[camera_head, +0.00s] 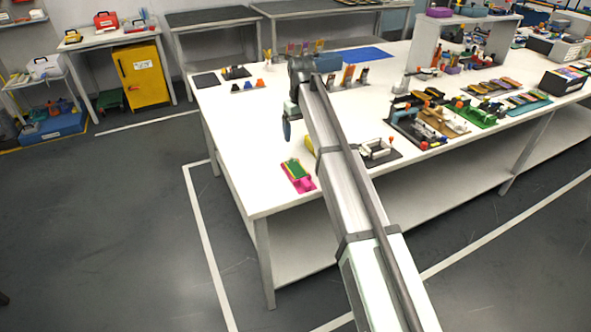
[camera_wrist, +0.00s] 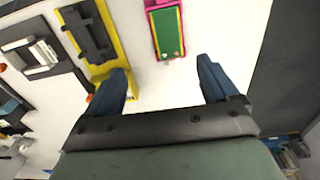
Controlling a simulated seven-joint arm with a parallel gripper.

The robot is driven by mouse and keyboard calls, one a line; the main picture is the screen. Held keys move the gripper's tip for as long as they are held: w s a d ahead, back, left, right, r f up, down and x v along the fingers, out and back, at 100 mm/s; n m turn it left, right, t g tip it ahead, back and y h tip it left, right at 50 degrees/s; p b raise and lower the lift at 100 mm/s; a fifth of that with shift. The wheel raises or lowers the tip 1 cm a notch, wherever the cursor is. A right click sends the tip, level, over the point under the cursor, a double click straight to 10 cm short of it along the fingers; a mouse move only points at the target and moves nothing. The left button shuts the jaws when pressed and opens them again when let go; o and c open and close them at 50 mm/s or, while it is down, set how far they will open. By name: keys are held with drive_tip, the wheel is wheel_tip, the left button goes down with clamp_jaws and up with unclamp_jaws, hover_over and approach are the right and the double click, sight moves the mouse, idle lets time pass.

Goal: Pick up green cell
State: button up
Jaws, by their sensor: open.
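The green cell (camera_head: 294,168) is a flat green slab with a yellowish border, lying in a pink holder (camera_head: 303,185) near the front left edge of the white table. In the wrist view the green cell (camera_wrist: 168,33) is at the top centre, inside the pink holder (camera_wrist: 150,4). My gripper (camera_head: 287,131) hangs above the table, behind the cell in the head view. In the wrist view my gripper (camera_wrist: 167,78) has its two blue fingers wide apart with nothing between them. The cell lies beyond the fingertips, apart from them.
A yellow holder with a dark insert (camera_wrist: 88,30) is left of the cell in the wrist view. A dark fixture with white parts (camera_head: 378,151) stands to the right on the white table (camera_head: 240,140). The table's edge is close to the cell. Bare tabletop lies left of my gripper.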

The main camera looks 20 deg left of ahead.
hover_over(296, 168)
drive_tip(key=f, duration=0.5)
drive_tip(key=d+f, duration=0.1)
drive_tip(key=f, duration=0.2)
drive_tip(key=shift+s+f, duration=0.1)
drive_tip(key=shift+s, duration=0.05)
drive_tip(key=shift+a+f, duration=0.2)
drive_tip(key=shift+f, duration=0.7)
drive_tip(key=shift+a+f, duration=0.2)
drive_tip(key=shift+f, duration=0.7)
drive_tip(key=shift+a+f, duration=0.2)
drive_tip(key=shift+f, duration=0.7)
drive_tip(key=c, duration=1.1)
